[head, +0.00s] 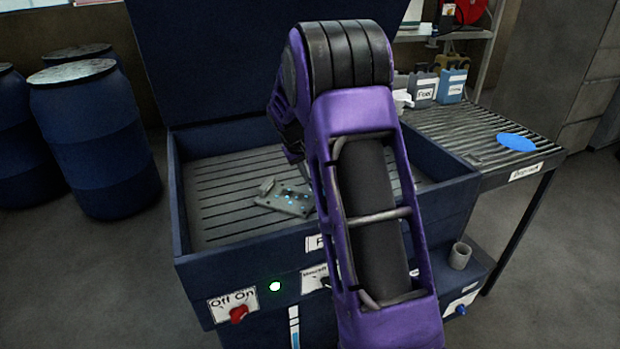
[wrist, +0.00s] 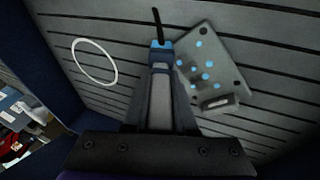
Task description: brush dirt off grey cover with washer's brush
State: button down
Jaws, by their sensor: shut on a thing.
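The grey cover (head: 285,198) lies on the slatted floor of the blue washer, with light blue spots on its face. It also shows in the wrist view (wrist: 222,60), right of my gripper, with a small raised block at its near end. My gripper (wrist: 160,72) is shut on what looks like the washer's brush (wrist: 158,25), a thin black piece reaching past the fingertips. The brush tip is left of the cover in that picture; whether it touches anything I cannot tell.
The washer's blue walls (head: 250,247) surround the slatted floor, with its raised lid (head: 215,60) behind. A white ring (wrist: 94,61) shows over the slats at left in the wrist view.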

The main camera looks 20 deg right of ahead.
jog(key=shift+r+p, duration=1.7)
jog(key=shift+r, duration=1.2)
jog(key=shift+w+a+p, duration=0.25)
jog(key=shift+w+p, duration=0.05)
jog(key=shift+p, duration=0.3)
jog(key=shift+w+a+f+g+p, duration=0.35)
jog(key=shift+w+f+g+p, duration=0.15)
jog(key=shift+w+f+p, duration=0.15)
